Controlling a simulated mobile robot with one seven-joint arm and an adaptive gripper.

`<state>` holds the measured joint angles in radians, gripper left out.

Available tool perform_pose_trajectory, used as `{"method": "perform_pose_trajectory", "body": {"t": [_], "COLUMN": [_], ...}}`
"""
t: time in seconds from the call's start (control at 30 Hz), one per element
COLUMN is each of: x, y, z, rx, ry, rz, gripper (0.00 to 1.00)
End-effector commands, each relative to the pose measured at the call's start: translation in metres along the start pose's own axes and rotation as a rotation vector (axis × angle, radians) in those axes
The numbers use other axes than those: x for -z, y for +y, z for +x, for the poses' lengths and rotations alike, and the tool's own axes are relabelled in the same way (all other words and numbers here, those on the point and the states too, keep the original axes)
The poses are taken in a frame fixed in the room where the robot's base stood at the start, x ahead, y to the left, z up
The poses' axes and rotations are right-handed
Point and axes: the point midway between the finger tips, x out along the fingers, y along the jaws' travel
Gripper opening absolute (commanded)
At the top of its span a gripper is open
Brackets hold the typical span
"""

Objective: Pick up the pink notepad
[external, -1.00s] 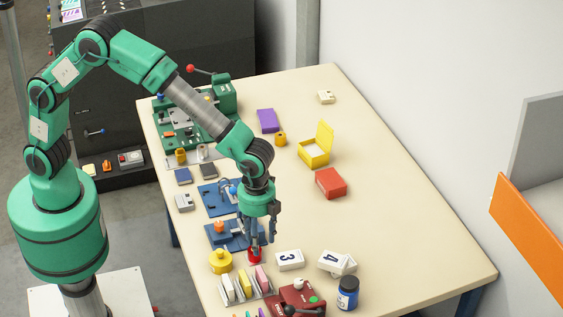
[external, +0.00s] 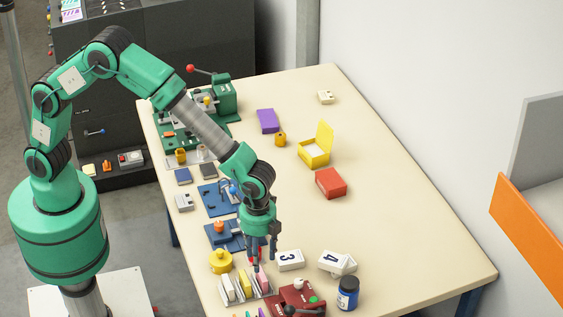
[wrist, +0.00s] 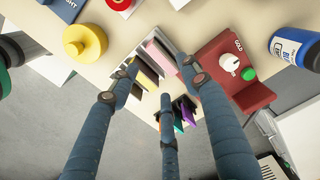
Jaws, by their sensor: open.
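The pink notepad (external: 264,279) stands on edge at the right end of a light rack (external: 238,299) near the table's front edge, beside white and yellow pads. In the wrist view the pink notepad (wrist: 159,56) shows between my fingertips, with dark slots of the rack beside it. My gripper (external: 260,263) is open and empty, pointing down just above the pink notepad. In the wrist view my gripper (wrist: 160,74) has one finger left of the notepad, one right, and a third below. Whether any finger touches it, I cannot tell.
A dark red machine (external: 297,299) stands close on the right of the rack, and a yellow round knob (external: 220,262) stands behind it on the left. A white block marked 3 (external: 290,260) and a blue jar (external: 347,294) are nearby. The table's right half is mostly clear.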

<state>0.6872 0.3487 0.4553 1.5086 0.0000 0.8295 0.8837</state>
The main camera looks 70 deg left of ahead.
Motion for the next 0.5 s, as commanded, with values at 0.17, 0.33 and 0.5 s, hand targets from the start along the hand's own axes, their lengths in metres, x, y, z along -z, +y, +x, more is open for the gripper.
{"method": "perform_pose_trajectory", "body": {"t": [0.17, 0.33, 0.5], "x": [0.000, 0.000, 0.000], "y": [0.000, 0.000, 0.000], "z": [0.023, 0.029, 0.029], "rx": [0.000, 0.000, 0.000], "ry": [0.000, 0.000, 0.000], "rz": [0.000, 0.000, 0.000], "gripper": [0.47, 0.47, 0.47]}}
